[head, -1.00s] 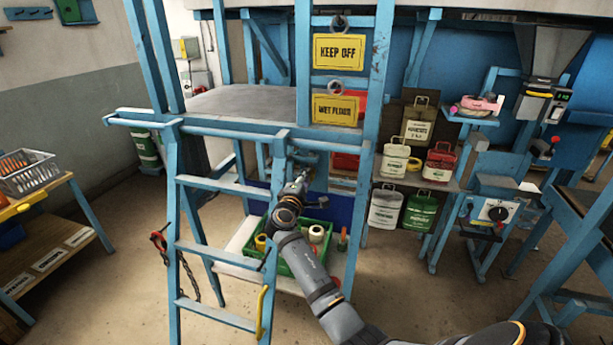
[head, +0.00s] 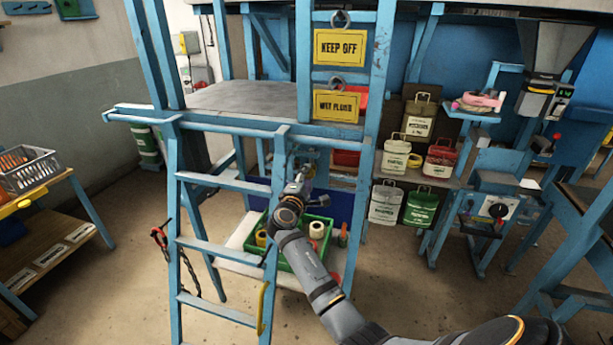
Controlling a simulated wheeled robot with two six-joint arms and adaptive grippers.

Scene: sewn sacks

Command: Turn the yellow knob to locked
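I cannot make out a yellow knob there or say whether the gripper touches one. My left gripper is not in view.
A green crate (head: 325,262) with rolls lies below the gripper. Yellow signs (head: 341,47) hang above. A scale (head: 497,211) with a black dial stands at right. Open floor lies at lower left.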

